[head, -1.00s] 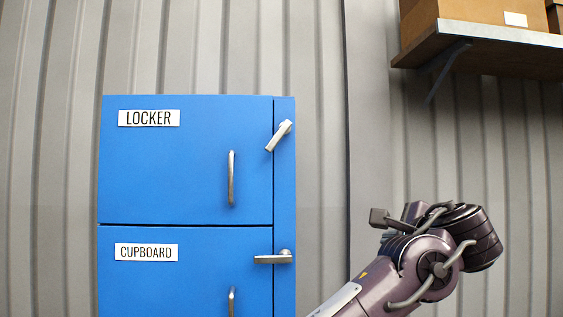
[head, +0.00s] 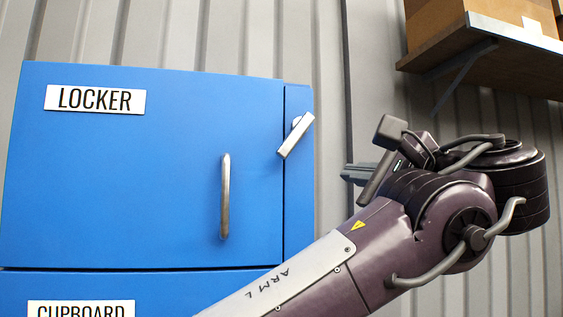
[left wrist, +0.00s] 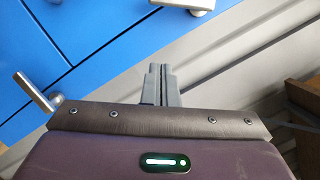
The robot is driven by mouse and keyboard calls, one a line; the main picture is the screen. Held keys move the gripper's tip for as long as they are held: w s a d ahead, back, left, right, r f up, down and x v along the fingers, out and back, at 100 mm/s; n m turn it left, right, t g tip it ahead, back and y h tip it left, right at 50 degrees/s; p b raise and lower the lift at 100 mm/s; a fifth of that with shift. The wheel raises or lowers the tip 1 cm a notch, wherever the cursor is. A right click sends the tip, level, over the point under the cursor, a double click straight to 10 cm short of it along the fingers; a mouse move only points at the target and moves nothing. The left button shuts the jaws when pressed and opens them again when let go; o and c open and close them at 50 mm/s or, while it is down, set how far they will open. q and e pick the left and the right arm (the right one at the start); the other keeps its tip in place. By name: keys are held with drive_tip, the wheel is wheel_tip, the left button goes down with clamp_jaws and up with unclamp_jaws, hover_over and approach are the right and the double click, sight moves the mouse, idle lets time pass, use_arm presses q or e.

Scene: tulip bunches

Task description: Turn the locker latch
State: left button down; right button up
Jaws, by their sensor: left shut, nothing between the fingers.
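The blue locker door (head: 130,170) fills the left of the head view, with a white LOCKER label. Its silver latch (head: 296,136) sits on the narrow blue strip right of the door, its lever slanting down to the left. The latch also shows, cut off, at the top edge of the left wrist view (left wrist: 183,4). My left gripper (head: 350,172) is shut and empty, to the right of the cabinet and a little below the latch, apart from it. In the left wrist view its closed grey fingers (left wrist: 160,80) point up towards the latch.
A vertical silver handle (head: 225,197) is on the locker door. The cupboard door (head: 180,290) lies below; its latch (left wrist: 36,93) shows in the left wrist view. A shelf (head: 500,50) with a cardboard box (head: 460,30) is at upper right. A corrugated grey wall stands behind.

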use_arm(q)
drive_tip(key=w+a+r+p, duration=0.1)
drive_tip(key=w+a+p, duration=0.1)
drive_tip(key=w+a+r+p, duration=0.1)
drive_tip(key=w+a+p, duration=0.1)
drive_tip(key=w+a+r+p, duration=0.2)
drive_tip(key=p, duration=0.1)
drive_tip(key=shift+w+a, duration=0.2)
drive_tip(key=shift+a, duration=0.15)
idle(0.4)
